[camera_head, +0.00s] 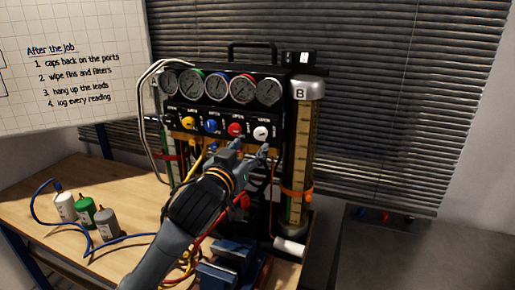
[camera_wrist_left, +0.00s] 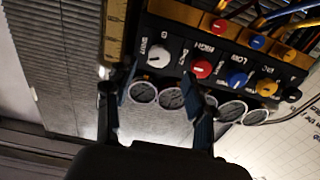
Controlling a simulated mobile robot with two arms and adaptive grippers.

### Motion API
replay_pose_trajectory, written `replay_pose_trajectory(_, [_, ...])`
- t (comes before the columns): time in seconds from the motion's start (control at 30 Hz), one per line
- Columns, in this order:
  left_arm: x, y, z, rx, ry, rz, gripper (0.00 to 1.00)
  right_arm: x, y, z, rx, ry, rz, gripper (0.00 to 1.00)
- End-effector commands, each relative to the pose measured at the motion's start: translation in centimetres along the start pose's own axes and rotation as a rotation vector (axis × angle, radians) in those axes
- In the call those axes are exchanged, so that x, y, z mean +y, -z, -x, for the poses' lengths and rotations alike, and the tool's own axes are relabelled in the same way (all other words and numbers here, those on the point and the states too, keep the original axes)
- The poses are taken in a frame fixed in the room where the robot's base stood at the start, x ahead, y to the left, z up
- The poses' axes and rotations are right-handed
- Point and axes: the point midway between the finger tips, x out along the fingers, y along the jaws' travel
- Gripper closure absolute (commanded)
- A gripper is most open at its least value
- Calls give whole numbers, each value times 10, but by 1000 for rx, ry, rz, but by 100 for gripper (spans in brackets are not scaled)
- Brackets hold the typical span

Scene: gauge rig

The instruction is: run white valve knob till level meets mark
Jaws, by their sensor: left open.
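The white valve knob (camera_head: 261,132) is the rightmost in a row of coloured knobs on the black gauge panel. It also shows in the left wrist view (camera_wrist_left: 158,57). My left gripper (camera_head: 251,150) is open, its fingertips just below and to the left of the white knob in the head view. In the left wrist view the open fingers (camera_wrist_left: 157,82) point toward the knob, with nothing between them. The clear column marked B (camera_head: 299,145) stands at the right, with a scale and an orange ring mark (camera_head: 297,194). I cannot tell its liquid level clearly. My right gripper is not seen.
Yellow, blue and red knobs (camera_head: 236,130) sit left of the white one, below several dial gauges (camera_head: 242,88). Hoses hang beneath the panel. A blue vise-like block (camera_head: 232,268) stands in front. Small bottles (camera_head: 84,212) stand on the wooden bench (camera_head: 35,240) at left.

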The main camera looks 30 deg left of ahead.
Motion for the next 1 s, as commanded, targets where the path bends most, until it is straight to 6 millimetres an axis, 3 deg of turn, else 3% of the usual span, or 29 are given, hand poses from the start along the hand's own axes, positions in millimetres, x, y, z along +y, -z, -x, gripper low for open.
replay_pose_trajectory(0.1, [-1, 7, -25, 2, 3, -1, 46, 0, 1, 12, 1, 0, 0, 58])
replay_pose_trajectory(0.3, [0, 6, -53, 2, 1, 0, 46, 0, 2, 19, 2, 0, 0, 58])
replay_pose_trajectory(0.73, [0, 4, -63, 4, 0, 0, 46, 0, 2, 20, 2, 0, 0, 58])
replay_pose_trajectory(1.0, [0, 4, -62, 3, 1, 0, 100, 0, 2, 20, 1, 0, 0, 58])
